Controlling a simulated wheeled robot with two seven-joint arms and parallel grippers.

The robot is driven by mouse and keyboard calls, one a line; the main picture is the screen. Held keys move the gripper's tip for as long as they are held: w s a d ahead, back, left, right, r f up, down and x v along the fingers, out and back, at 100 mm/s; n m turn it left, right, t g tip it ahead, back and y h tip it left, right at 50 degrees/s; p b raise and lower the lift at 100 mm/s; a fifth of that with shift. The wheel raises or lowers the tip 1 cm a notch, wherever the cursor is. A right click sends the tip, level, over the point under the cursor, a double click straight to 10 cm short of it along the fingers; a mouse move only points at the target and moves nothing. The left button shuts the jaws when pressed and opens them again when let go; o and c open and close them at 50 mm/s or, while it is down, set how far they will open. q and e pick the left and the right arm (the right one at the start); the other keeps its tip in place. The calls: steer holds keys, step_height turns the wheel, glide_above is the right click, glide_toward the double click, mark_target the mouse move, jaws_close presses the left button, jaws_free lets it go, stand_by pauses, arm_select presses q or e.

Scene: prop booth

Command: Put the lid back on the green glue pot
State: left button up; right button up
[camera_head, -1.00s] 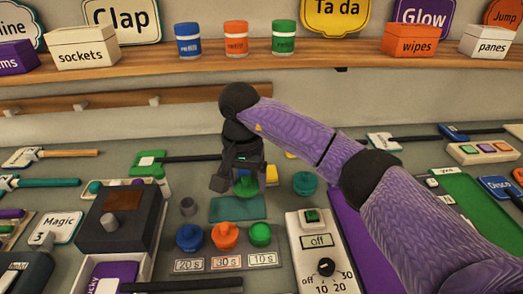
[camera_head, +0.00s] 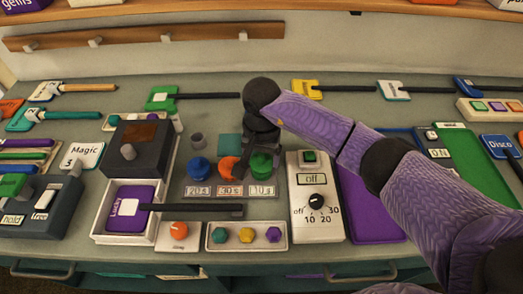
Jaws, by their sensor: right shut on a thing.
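The green glue pot (camera_head: 261,173) stands behind the "10 s" label, at the right end of a row of three pots. My right gripper (camera_head: 261,158) is directly over it, pointing down, shut on the green lid (camera_head: 263,157). The lid is mostly hidden between the dark fingers. Lid and pot overlap in this view, so I cannot tell whether they touch. My left gripper is not in view.
The orange pot (camera_head: 228,168) is close beside the gripper, with the blue pot (camera_head: 199,168) further left. A teal mat (camera_head: 229,144) lies behind them. A timer box (camera_head: 316,222) marked "off" stands close on the right.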

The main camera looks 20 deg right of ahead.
steer(key=shift+f, duration=0.35)
steer(key=shift+r, duration=0.15)
stand_by(0.4)
steer(key=shift+f+b, duration=0.2)
steer(key=shift+b, duration=0.5)
stand_by(1.0)
steer(key=o, duration=1)
steer(key=shift+o, duration=0.2)
